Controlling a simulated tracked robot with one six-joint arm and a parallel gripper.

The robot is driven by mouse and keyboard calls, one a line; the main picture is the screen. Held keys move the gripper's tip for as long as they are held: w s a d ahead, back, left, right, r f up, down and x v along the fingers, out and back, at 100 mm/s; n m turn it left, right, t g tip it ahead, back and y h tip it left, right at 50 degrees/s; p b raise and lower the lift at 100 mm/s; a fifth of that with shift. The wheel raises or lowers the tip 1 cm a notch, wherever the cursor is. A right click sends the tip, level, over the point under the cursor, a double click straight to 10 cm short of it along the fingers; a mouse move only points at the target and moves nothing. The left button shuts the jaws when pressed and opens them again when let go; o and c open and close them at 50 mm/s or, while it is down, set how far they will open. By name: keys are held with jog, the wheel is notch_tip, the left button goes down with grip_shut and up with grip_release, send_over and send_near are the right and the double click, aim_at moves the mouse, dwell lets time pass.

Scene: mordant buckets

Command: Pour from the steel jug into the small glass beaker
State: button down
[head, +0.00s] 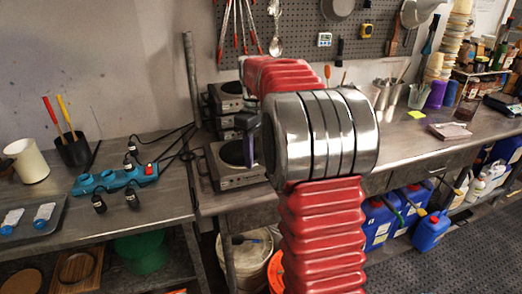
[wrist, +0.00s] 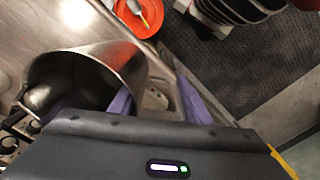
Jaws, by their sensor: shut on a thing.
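The steel jug (wrist: 85,70) is in the wrist view, left of centre. Its wide open mouth faces the camera side, and it looks tilted. My gripper (wrist: 155,103), with purple fingers, is shut on the jug close to its side; the grip point is partly hidden by the dark gripper body. I cannot tell whether liquid is in the jug or leaving it. In the head view my red and steel arm hides the jug, and only a dark purple piece of my gripper shows beside it. I cannot make out the small glass beaker in either view.
A hot plate (head: 234,165) stands on the steel bench left of my arm. A blue power strip (head: 115,178), a black tool cup (head: 75,150) and a white pot (head: 27,161) stand on the left table. Blue jugs (head: 431,231) and a white bucket are below.

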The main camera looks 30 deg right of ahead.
jog(key=shift+w+a+f+m, duration=0.2)
jog(key=shift+a+f+m, duration=0.05)
jog(key=shift+a+m, duration=0.15)
jog(key=w+a+f+m, duration=0.1)
jog(key=a+f, duration=0.4)
jog(key=a, duration=0.5)
jog(key=w+a+f+m, duration=0.1)
jog(key=a+f, duration=0.4)
jog(key=a, duration=0.6)
jog(key=shift+w+a+m, duration=0.15)
jog(key=shift+a+m, duration=0.05)
jog(key=shift+m, duration=0.5)
